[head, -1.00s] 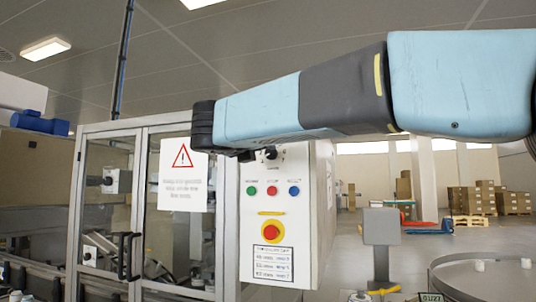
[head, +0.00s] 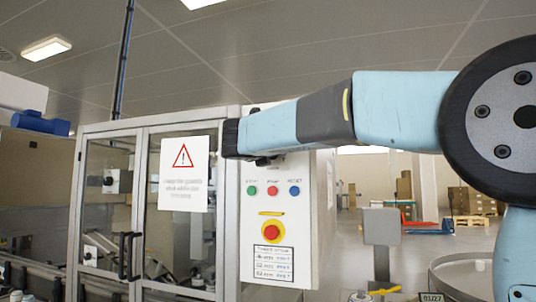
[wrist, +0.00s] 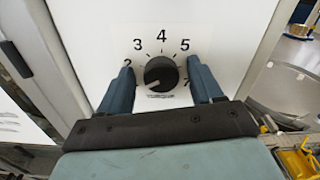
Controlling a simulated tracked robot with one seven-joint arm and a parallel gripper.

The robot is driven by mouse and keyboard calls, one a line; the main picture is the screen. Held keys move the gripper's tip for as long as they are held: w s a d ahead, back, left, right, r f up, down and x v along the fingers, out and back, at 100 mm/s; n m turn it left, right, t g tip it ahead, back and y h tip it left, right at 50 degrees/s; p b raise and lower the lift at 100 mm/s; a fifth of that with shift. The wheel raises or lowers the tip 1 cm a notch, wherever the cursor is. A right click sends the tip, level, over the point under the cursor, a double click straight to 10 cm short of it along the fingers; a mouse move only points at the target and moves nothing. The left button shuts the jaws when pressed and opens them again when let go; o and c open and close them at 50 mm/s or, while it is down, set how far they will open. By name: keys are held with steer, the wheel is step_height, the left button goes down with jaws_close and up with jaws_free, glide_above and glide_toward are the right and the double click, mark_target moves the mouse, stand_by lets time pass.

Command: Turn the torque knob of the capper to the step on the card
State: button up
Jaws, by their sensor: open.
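The black torque knob (wrist: 160,73) sits on the white capper panel in the wrist view, with the figures 2, 3, 4 and 5 around it. A light mark on the knob seems to lie toward its lower left, below the 2. My gripper (wrist: 160,66) is open, with one blue finger on each side of the knob. I cannot tell whether they touch it. In the head view my arm's end covers the knob. The card (head: 274,264) with several rows is low on the control box (head: 305,215); its text is too small to read.
Green, red and blue buttons (head: 272,191) and a red emergency stop (head: 271,231) on yellow sit below the knob area. A glazed machine door with a warning sheet (head: 184,174) stands to the left. A grey post (head: 381,228) and a round table stand at the right.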

steer(key=shift+c, duration=0.3)
steer(key=c, duration=0.9)
steer(key=shift+a, duration=0.25)
steer(key=shift+c, duration=0.5)
steer(key=shift+d, duration=0.2)
